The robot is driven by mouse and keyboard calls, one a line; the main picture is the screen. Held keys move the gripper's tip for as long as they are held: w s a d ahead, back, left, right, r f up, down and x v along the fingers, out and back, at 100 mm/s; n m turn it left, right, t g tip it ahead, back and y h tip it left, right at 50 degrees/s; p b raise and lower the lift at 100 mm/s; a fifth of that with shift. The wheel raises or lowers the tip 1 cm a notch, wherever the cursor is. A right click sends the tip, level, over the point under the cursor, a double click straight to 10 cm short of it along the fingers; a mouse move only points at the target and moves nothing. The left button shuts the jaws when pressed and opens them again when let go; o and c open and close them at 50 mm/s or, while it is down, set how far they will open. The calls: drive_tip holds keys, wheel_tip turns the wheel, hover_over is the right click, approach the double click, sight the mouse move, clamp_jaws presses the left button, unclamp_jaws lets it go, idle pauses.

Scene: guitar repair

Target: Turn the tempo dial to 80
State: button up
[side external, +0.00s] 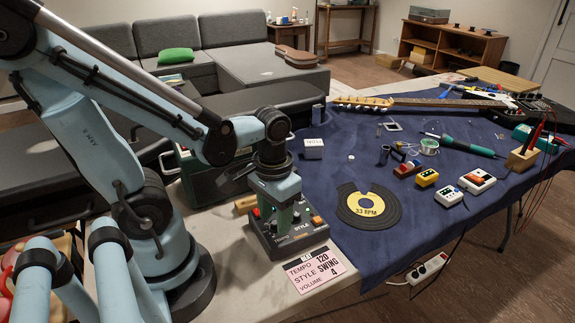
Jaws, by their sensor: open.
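The gripper covers the tempo dial, so the dial's setting is hidden. I cannot tell whether the jaws touch a knob. A pink card (315,270) in front of the box reads TEMPO 120, STYLE SWING, VOLUME 4.
A white box (314,148) stands behind. Small pedals (448,196), a soldering iron (468,145) and a guitar neck (420,102) lie farther right and back.

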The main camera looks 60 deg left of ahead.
sight(275, 222)
wheel_tip(275, 222, up, 12)
drive_tip(key=shift+f, duration=0.2)
idle(0.6)
drive_tip(key=w+d+f+m+t, duration=0.1)
drive_tip(key=w+f+m+t, duration=0.1)
drive_tip(key=w+t, duration=0.5)
drive_tip(key=shift+w+d+f+m, duration=0.15)
drive_tip(key=shift+w+f+m, duration=0.1)
drive_tip(key=shift+m, duration=0.15)
drive_tip(key=shift+s, duration=0.1)
idle(1.1)
